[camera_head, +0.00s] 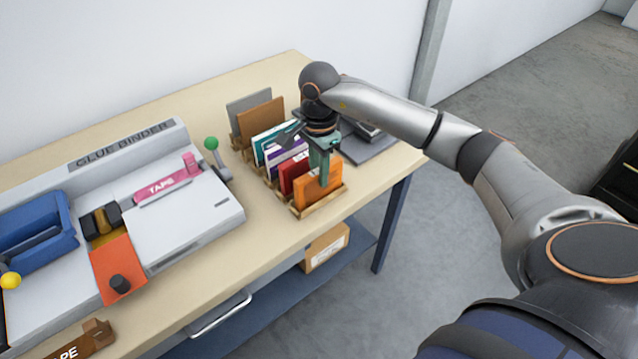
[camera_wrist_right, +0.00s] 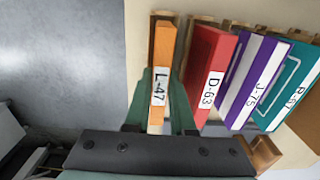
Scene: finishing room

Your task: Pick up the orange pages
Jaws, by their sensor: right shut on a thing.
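The orange pages (camera_head: 316,191) stand upright in the front slot of a wooden rack on the table. In the right wrist view the orange pages (camera_wrist_right: 160,60) carry a white label reading L-47. My right gripper (camera_head: 323,178) comes down from above, its green fingers on either side of the orange pages. In the right wrist view the right gripper (camera_wrist_right: 160,110) is shut on them near the label. The pages still appear to be in the rack. My left gripper is not in view.
Red pages (camera_wrist_right: 206,70) labelled D-63 stand just beside, then purple-and-white (camera_wrist_right: 252,80) and teal ones (camera_wrist_right: 292,88). A glue binder (camera_head: 180,215) fills the left of the table (camera_head: 262,215). A cardboard box (camera_head: 325,248) sits on the lower shelf.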

